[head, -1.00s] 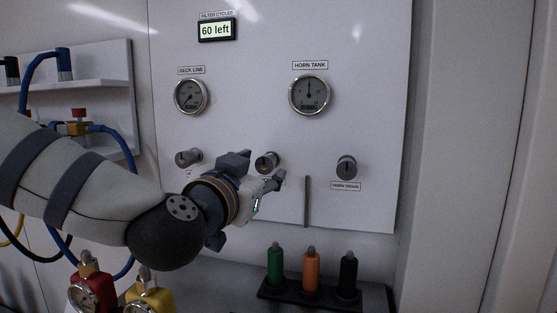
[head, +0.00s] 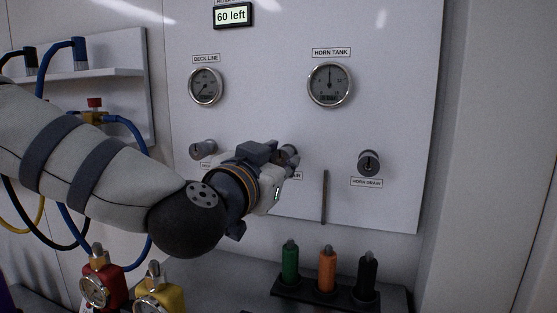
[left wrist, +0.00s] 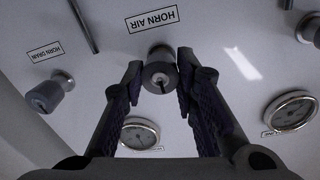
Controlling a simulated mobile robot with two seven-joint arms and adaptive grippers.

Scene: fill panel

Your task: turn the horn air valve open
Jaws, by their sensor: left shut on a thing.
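The horn air valve is a round grey knob (left wrist: 160,76) on the white panel, with its "HORN AIR" label (left wrist: 153,19) beside it in the left wrist view, upside down. In the head view the knob (head: 289,152) shows only in part behind my gripper. My left gripper (head: 284,160) reaches in from the left. Its two dark fingers stand on either side of the knob and are shut on it. A dark slot shows in the knob's face. The horn tank gauge (head: 329,84) hangs above, its needle pointing about straight up. My right gripper is not in view.
The horn drain knob (head: 369,163) is to the right and another knob (head: 203,149) to the left. A thin bar (head: 324,197) stands out below. Green, orange and black bottles (head: 327,270) stand in a rack. Red and yellow gauged fittings (head: 100,281) are below my arm.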

